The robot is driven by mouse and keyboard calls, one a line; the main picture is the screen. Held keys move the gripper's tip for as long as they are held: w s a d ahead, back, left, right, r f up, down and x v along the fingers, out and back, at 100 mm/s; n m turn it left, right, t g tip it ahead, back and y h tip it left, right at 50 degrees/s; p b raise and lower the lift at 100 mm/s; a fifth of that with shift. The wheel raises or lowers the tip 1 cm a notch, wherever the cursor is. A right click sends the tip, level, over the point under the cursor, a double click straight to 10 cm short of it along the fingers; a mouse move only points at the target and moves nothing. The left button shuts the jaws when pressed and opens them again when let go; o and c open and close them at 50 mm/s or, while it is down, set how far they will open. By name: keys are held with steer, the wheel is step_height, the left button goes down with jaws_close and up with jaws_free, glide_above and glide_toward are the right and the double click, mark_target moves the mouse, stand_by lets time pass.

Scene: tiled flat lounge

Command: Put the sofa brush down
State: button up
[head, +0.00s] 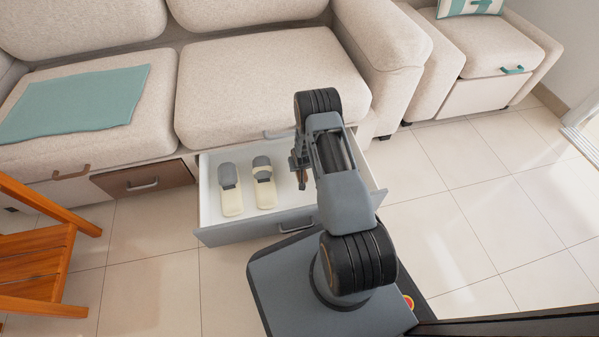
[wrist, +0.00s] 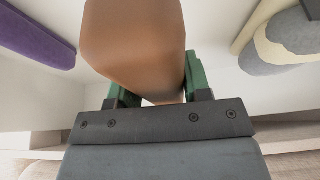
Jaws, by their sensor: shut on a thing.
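My gripper (head: 299,162) is over the open white drawer under the sofa, pointing down. It is shut on the sofa brush, whose brown part (head: 302,180) shows just below the fingers in the head view. In the wrist view, the smooth brown brush (wrist: 135,45) fills the space between the green fingers of my gripper (wrist: 158,88). The brush's far end is out of that frame, and I cannot tell whether it touches the drawer floor.
A purple object (wrist: 38,35) shows at left in the wrist view. A wooden chair (head: 40,265) stands at left. Tiled floor (head: 470,210) is clear at right.

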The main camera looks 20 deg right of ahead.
steer(key=shift+f+b, duration=0.7)
steer(key=shift+f, duration=1.1)
steer(key=shift+f, duration=0.15)
steer(key=o, duration=0.9)
steer(key=p+v, duration=0.5)
steer(key=v, duration=0.7)
steer(key=shift+w+p, duration=0.1)
steer(key=shift+p, duration=0.2)
steer(key=s+a+r+n, duration=0.1)
steer(key=s+a+r, duration=0.15)
steer(key=r, duration=1.05)
steer(key=s+a+r, duration=0.1)
steer(key=a+r, duration=0.2)
steer(key=r, duration=1)
steer(key=s+a+r+n+g+y, duration=0.1)
steer(key=s+a+r, duration=0.3)
steer(key=s+r, duration=0.9)
steer(key=s, duration=0.2)
steer(key=shift+s+a+g, duration=0.25)
steer(key=shift+s+g, duration=0.15)
